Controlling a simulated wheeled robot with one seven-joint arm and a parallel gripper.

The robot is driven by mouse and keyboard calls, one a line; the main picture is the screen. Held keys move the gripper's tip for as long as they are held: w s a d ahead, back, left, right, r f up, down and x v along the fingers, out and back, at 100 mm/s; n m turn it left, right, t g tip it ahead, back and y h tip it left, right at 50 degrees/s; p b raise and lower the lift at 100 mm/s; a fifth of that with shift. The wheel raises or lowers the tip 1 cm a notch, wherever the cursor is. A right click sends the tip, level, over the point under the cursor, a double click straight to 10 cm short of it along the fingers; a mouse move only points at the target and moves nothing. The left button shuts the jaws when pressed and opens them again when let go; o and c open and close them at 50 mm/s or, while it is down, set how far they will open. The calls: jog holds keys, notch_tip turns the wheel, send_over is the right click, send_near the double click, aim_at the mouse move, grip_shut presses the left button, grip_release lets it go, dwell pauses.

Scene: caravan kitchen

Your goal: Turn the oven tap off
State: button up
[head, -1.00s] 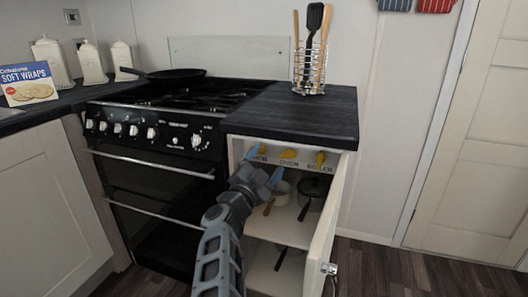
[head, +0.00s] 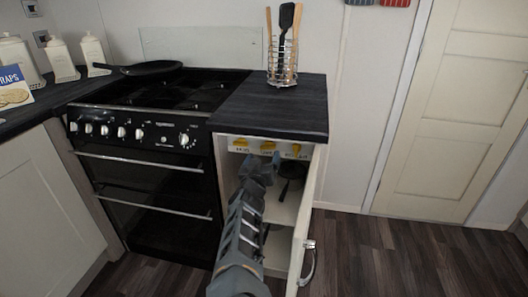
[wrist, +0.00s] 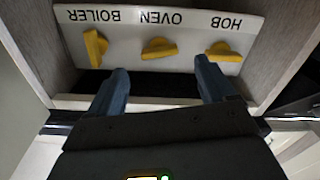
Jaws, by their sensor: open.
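The yellow oven tap (wrist: 160,48) is the middle of three taps on a white panel (wrist: 188,16). Its handle lies nearly along the row of labels. In the head view the oven tap (head: 267,146) sits under the dark worktop, inside the open cupboard. My gripper (wrist: 160,80) is open and empty, its two blue-grey fingers apart and pointing at the panel. The oven tap is between and beyond the fingertips, not visibly touched. In the head view my gripper (head: 262,168) is just below the taps. The labels appear upside down in the wrist view.
The boiler tap (wrist: 95,46) and the hob tap (wrist: 223,52) flank the oven tap closely. The open cupboard door (head: 304,215) stands right of my arm. A pan (head: 291,178) is on the shelf below. The black cooker (head: 150,190) is at left.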

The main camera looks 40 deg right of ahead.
aim_at(267, 148)
jog(key=shift+b+x, duration=0.4)
jog(key=shift+x, duration=2)
jog(key=shift+c, duration=0.4)
jog(key=c, duration=1)
jog(key=shift+m+b, duration=0.3)
jog(key=shift+m, duration=1.2)
jog(key=o, duration=1.1)
jog(key=shift+p+v, duration=0.85)
jog(key=shift+v, duration=3)
